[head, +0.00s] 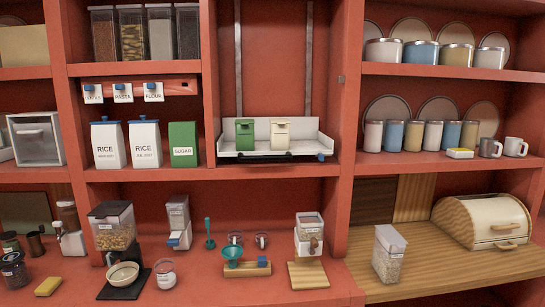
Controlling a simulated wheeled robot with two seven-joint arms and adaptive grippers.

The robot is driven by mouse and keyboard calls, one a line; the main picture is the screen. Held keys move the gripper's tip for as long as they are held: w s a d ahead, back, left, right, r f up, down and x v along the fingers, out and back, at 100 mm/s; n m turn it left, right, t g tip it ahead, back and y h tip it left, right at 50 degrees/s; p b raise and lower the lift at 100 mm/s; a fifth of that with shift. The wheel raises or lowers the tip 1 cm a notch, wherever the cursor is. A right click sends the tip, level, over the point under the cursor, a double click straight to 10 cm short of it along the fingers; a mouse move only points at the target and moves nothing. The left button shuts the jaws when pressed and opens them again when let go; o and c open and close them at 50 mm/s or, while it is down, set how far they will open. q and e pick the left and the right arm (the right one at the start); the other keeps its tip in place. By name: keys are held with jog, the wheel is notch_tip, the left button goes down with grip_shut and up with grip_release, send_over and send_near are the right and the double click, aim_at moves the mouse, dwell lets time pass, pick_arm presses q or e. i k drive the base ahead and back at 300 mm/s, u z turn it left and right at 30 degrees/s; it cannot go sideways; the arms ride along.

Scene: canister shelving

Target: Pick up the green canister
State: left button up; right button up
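A small green canister (245,135) stands upright on a white pull-out tray (312,146) in the middle bay. A cream canister (279,132) of similar size stands just right of it, with a small gap. A larger green container labelled SUGAR (183,150) stands on the shelf to the left, beside two white RICE containers (107,146). Neither of my grippers shows in the head view.
The tray has a dark front bar and a blue end piece (321,157). A red upright (344,90) bounds the bay on the right. Below are a dispenser (309,235), a teal funnel (232,254) and a bread box (484,219). Several jars (413,136) line the right shelf.

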aim_at(244, 134)
jog(key=u, duration=0.05)
jog(key=i, duration=1.05)
jog(key=u, duration=0.1)
